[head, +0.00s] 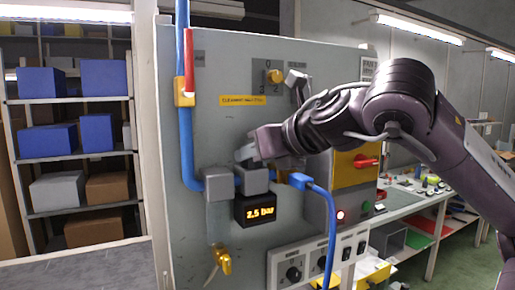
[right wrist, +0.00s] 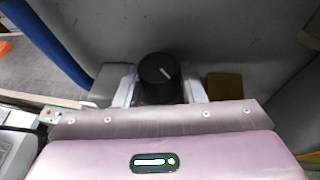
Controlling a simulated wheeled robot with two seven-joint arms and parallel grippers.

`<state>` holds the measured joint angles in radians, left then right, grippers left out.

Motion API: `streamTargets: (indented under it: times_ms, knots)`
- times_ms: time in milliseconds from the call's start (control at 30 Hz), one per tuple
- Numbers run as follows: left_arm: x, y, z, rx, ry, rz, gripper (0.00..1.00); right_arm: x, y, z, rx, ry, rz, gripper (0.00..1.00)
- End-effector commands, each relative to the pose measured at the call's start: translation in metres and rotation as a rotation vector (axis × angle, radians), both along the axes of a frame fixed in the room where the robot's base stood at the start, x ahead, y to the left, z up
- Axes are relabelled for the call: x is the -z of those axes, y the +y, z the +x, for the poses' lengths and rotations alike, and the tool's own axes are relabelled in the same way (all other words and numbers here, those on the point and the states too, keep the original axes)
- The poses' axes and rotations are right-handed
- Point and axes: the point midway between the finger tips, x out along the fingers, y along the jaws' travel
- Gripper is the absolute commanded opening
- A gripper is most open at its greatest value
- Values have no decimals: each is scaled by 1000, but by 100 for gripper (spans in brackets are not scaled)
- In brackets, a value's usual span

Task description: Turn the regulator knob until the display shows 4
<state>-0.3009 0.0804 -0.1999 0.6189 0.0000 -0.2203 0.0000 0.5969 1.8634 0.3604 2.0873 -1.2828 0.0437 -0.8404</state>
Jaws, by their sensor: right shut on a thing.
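The display (head: 261,212) is a small black box on the grey panel and reads 2.5 bar in the head view. The regulator body (head: 252,181) is a grey block just above it. The regulator knob (right wrist: 159,78) is black with a white mark and shows in the right wrist view, between my gripper's two light fingers. My right gripper (right wrist: 159,90) is shut on the knob. In the head view my right gripper (head: 246,154) is at the top of the regulator and hides the knob. My left gripper is not in view.
A blue pipe (head: 186,130) runs down the panel's left side to the regulator. A blue hose (head: 332,225) leaves on the right. A yellow box with a red switch (head: 365,161) and a lower switch panel (head: 318,256) are nearby. Shelves with boxes (head: 45,138) stand at left.

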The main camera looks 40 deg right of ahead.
Motion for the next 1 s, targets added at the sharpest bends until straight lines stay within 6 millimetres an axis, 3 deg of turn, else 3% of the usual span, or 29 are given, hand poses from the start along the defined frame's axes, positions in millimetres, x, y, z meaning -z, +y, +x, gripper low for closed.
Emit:
streamTargets:
  times_ms: [200,500,1000]
  knots:
    - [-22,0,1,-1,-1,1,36,-3,3,1,208,7,-16,14]
    - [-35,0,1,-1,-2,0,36,-3,8,3,472,4,-15,14]
    - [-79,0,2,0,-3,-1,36,-3,10,4,720,3,-3,14]
